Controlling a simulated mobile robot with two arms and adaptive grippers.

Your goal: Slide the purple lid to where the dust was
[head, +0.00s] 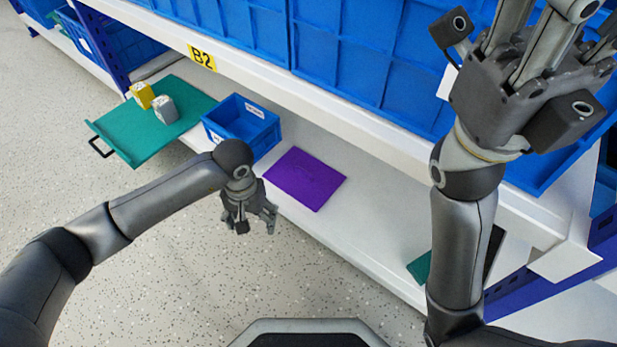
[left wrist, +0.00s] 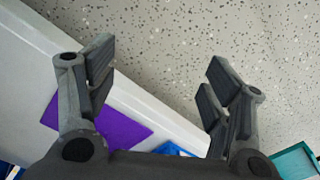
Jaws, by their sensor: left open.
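The purple lid (head: 306,179) is a flat purple rectangle lying on the white lower shelf in the head view, right of a small blue bin. It also shows in the left wrist view (left wrist: 122,124), partly hidden behind one finger. My left gripper (head: 256,222) is open and empty, over the floor just in front of the shelf edge, left of the lid and apart from it. My right gripper (head: 530,75) is raised at the upper right, away from the lid; its fingertips are cut off by the frame. I cannot make out any dust on the shelf.
A blue bin (head: 242,127) stands left of the lid. A green board (head: 140,125) with a handle juts out over the floor, bearing a yellow block (head: 142,95) and a grey block (head: 165,108). The shelf (head: 385,215) right of the lid is bare. Large blue crates stand above.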

